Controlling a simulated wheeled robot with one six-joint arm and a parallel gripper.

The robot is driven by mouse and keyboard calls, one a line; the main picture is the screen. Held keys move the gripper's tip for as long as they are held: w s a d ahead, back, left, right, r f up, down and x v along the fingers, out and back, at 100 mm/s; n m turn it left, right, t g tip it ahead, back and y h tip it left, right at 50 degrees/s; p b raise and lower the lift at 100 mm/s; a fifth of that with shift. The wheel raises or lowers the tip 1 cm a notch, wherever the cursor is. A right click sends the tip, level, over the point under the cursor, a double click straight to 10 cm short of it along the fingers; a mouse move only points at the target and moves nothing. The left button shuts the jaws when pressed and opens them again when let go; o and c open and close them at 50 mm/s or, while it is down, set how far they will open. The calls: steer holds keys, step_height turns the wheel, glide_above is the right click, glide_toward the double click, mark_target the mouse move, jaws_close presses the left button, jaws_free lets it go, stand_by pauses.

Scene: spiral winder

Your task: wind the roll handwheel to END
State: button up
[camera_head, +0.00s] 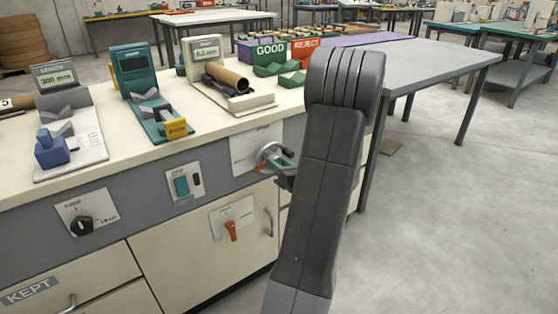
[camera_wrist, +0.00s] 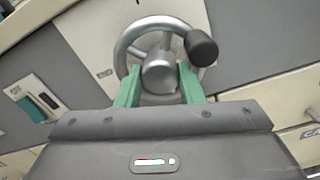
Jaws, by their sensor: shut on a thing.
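The roll handwheel (camera_wrist: 126,40) is a grey metal wheel with a round hub and a black knob (camera_wrist: 202,48) at its upper right in the wrist view. It is mounted on a white plate on the bench front. In the head view the handwheel (camera_head: 268,152) is partly hidden by my gripper and arm. My gripper (camera_wrist: 160,82) has green fingers, one on each side of the hub's lower part, and is shut on the wheel at its hub.
A green switch (camera_head: 182,186), a black rotary knob (camera_head: 84,225) and an orange lever (camera_head: 231,230) sit on the bench front. Gauges and GOOD and REJECT bins (camera_head: 270,52) stand on the bench top. Open floor lies to the right.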

steer(key=shift+r+m+p, duration=0.25)
steer(key=shift+m+p, duration=0.7)
steer(key=shift+m, duration=0.05)
steer(key=shift+f+m+p, duration=0.25)
steer(key=shift+m+p, duration=0.25)
steer(key=shift+m, duration=0.2)
steer(key=o, duration=1)
steer(key=shift+s, duration=0.1)
steer(key=p+v, duration=0.1)
steer(key=v, duration=1.2)
steer(key=shift+s+d, duration=0.25)
